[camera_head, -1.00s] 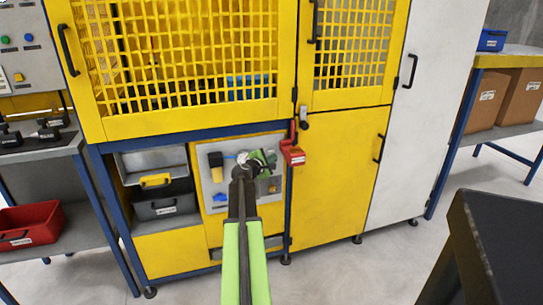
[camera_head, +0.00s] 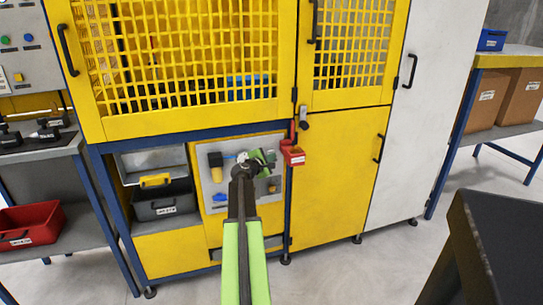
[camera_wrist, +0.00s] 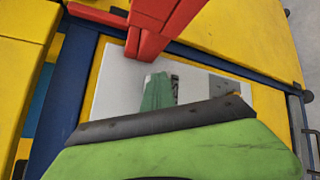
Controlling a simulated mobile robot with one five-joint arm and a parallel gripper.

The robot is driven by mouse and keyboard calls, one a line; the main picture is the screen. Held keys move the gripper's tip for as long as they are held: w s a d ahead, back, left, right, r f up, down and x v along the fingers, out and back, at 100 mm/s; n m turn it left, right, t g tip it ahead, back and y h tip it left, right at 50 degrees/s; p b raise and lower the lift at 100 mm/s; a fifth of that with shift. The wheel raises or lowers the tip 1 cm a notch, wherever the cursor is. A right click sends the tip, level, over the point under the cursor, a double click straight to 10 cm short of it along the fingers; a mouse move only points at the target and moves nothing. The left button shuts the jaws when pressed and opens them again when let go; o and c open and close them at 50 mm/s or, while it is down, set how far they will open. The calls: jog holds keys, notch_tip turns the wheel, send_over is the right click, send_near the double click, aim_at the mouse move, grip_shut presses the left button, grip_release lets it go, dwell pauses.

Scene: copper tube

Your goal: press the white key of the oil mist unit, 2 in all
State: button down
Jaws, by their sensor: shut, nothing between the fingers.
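The grey panel (camera_head: 217,197) of small fittings is set in the yellow machine's lower middle bay. I cannot make out the white key in either view. Contact between my fingertips and the panel cannot be judged.
A red fitting (camera_head: 293,155) sticks out at the blue post right of the panel; it looms close in the wrist view (camera_wrist: 150,35). A yellow-capped bowl (camera_head: 216,172) and a blue part (camera_head: 220,197) sit left of my arm. A black bin (camera_head: 165,206) stands further left.

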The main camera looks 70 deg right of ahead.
jog(key=shift+s+a, duration=0.45)
jog(key=shift+a, duration=0.15)
jog(key=s+a, duration=0.3)
jog(key=shift+s+a, duration=0.1)
jog(key=shift+a, duration=0.3)
dwell(2.4)
